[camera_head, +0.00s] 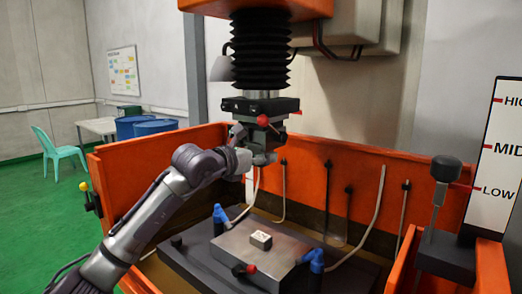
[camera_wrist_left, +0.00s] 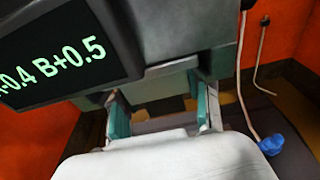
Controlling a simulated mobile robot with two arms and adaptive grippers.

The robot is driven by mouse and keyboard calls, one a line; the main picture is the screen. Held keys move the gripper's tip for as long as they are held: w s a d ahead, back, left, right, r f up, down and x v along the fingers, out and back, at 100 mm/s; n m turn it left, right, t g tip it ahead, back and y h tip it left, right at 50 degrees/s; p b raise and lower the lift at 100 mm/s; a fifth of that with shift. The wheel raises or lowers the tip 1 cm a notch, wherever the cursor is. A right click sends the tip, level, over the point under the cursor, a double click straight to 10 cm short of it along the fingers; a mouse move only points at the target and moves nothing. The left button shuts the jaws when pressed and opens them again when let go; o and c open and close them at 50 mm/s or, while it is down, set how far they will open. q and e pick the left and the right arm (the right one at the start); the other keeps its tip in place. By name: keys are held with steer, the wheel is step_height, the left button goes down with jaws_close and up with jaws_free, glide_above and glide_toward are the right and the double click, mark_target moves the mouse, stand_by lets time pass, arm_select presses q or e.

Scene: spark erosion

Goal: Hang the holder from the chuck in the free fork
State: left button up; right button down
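The chuck (camera_head: 262,106) is a dark block under the black bellows, with a red-knobbed lever at its front. My left gripper (camera_head: 262,157) is just under it, reaching in from the left. In the left wrist view, the two teal-padded fingers (camera_wrist_left: 162,112) stand apart, with their tips at a grey block (camera_wrist_left: 165,72). I cannot tell whether this block is the holder or the chuck's underside, or whether the fingers press on it. A pale upright piece (camera_head: 250,184) shows below the gripper. No fork can be made out. My right gripper is out of view.
A dark screen (camera_wrist_left: 55,62) with green digits is close beside the fingers. Below is a grey block (camera_head: 262,250) with blue nozzles (camera_head: 312,262) and a small pale piece. Orange tank walls (camera_head: 330,185) surround it. A black-knobbed rod (camera_head: 445,170) stands at the right.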

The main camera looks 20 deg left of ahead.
arm_select(q)
jaws_close()
steer(key=shift+r, duration=0.1)
steer(key=shift+r, duration=0.15)
stand_by(0.5)
steer(key=shift+s+a+b, duration=0.3)
steer(key=shift+s+b, duration=0.35)
steer(key=shift+b, duration=0.1)
steer(key=f+b+v, duration=0.1)
steer(key=b+v, duration=0.5)
steer(key=v, duration=0.5)
steer(key=shift+s+f+b, duration=0.4)
steer(key=shift+a, duration=0.1)
